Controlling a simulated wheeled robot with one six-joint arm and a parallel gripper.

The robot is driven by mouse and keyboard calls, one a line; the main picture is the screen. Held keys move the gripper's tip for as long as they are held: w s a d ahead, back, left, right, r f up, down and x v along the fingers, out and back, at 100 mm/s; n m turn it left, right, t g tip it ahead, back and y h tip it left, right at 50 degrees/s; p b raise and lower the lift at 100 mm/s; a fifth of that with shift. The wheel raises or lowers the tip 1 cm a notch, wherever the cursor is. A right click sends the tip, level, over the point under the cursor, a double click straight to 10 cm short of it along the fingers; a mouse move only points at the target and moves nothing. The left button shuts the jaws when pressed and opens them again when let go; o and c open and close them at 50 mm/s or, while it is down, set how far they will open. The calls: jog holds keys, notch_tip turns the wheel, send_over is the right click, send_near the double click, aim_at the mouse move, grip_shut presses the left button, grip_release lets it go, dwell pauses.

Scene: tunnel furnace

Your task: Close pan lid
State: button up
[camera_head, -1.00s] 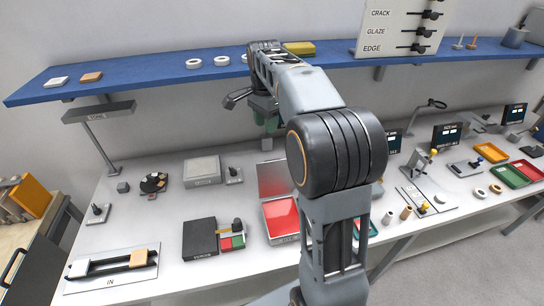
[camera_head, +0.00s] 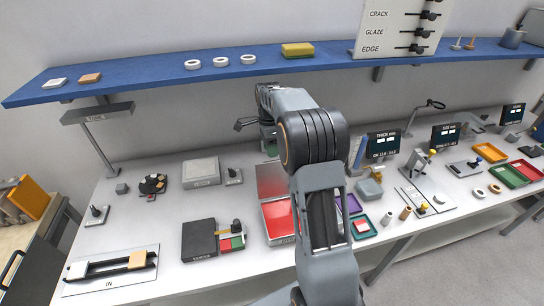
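A shallow open pan with a bright red inside (camera_head: 279,219) sits on the white bench, left of my arm. Its grey lid (camera_head: 271,181) stands open at the pan's back edge, tilted up. My gripper (camera_head: 270,146) is above and behind the lid, seen small and partly hidden by my own arm links. Greenish finger parts show below the wrist, apart from the lid. I cannot tell whether the fingers are open or shut.
A grey block (camera_head: 201,172) stands behind left. A green tray (camera_head: 363,227) and a purple item (camera_head: 350,204) are right of my arm. A blue shelf (camera_head: 150,76) runs above.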

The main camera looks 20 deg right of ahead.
aim_at(274, 176)
jog(key=shift+s+f, duration=0.2)
jog(key=shift+f, duration=0.7)
jog(key=shift+s+f, duration=0.15)
jog(key=shift+f, duration=0.75)
jog(key=shift+c, duration=0.5)
grip_shut()
